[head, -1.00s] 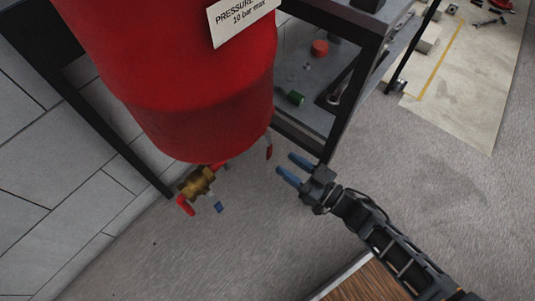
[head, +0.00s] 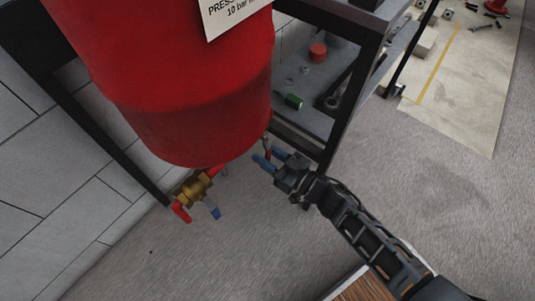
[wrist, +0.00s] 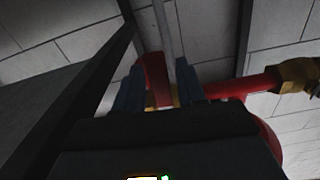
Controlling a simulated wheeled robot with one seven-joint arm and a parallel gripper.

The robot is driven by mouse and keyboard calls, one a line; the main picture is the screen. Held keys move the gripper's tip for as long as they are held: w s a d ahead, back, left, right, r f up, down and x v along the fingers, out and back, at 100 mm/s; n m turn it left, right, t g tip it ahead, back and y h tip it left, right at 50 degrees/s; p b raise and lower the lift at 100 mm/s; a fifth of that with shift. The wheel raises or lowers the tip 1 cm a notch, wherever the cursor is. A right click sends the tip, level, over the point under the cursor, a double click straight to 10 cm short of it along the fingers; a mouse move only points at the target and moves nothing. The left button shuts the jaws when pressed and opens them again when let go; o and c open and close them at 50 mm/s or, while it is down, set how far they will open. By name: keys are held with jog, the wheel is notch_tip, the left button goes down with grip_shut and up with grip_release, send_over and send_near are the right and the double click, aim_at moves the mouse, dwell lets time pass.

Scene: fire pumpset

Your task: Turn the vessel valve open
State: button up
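The red pressure vessel (head: 180,80) hangs at upper left in the head view. A red lever handle (wrist: 155,80) is upright between my two blue fingers in the wrist view, with a gap to the right finger. I take it for the vessel valve's handle; its body is mostly hidden behind my gripper. My gripper (head: 271,158) is open beside the vessel's lower right edge in the head view. It also shows in the wrist view (wrist: 158,88). Whether the left finger touches the lever, I cannot tell.
A brass valve (head: 192,188) with red and blue handles sits on the red pipe (wrist: 245,84) left of my gripper. A dark frame shelf (head: 335,115) with small parts stands close behind my gripper.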

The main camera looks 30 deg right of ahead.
grip_shut()
jog(key=shift+a+r+p, duration=0.1)
jog(key=shift+p, duration=0.2)
dwell(0.3)
jog(key=s+a+r+m+p, duration=0.2)
jog(key=a+r+m+p, duration=0.4)
jog(key=m, duration=1.1)
jog(key=shift+r+p, duration=0.4)
jog(key=shift+p, duration=2)
jog(key=shift+r, duration=0.1)
jog(key=shift+o, duration=0.8)
grip_release()
